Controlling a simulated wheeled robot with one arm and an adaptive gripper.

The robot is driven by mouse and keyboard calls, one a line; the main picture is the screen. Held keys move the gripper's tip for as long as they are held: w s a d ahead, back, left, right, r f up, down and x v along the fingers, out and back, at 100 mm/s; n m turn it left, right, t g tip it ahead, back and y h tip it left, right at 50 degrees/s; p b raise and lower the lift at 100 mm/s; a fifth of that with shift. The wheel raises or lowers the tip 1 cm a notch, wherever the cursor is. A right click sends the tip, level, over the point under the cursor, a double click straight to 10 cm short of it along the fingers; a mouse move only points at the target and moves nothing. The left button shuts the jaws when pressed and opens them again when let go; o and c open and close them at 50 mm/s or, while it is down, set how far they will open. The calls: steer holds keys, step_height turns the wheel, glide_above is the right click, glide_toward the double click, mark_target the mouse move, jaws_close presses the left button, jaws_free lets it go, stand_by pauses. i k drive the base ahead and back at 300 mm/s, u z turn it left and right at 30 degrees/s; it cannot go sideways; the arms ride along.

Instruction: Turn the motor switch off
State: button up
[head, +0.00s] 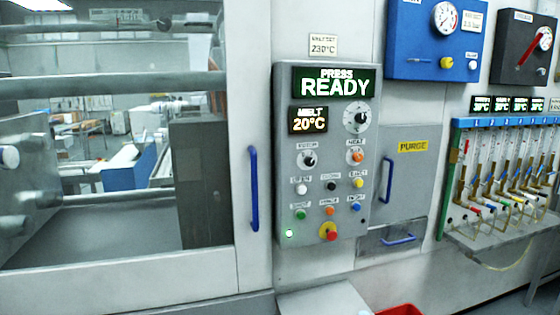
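A grey control panel (325,190) stands upright in the middle of the head view. Its upper display (333,82) reads "PRESS READY". A smaller display (309,120) reads "MELT 20°C". A black rotary knob (309,159) sits at left under a label too blurred to read surely; it may be the motor switch. Its pointer setting is not clear. Beside it is an orange-red knob (357,157) labelled "HEAT". A large dial (357,119) is above. Rows of coloured buttons and a red stop button on yellow (329,231) are below. A green lamp (289,233) is lit. My gripper is not in view.
A windowed door with a blue handle (254,188) is left of the panel. A second blue handle (386,181) and a "PURGE" sign (413,146) are right. A rack of tubes (505,170) stands at far right. A red bin (400,310) shows at the bottom.

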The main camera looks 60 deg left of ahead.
mark_target(309, 161)
steer(key=u, duration=2.55)
steer(key=i, duration=0.75)
steer(key=u, duration=0.65)
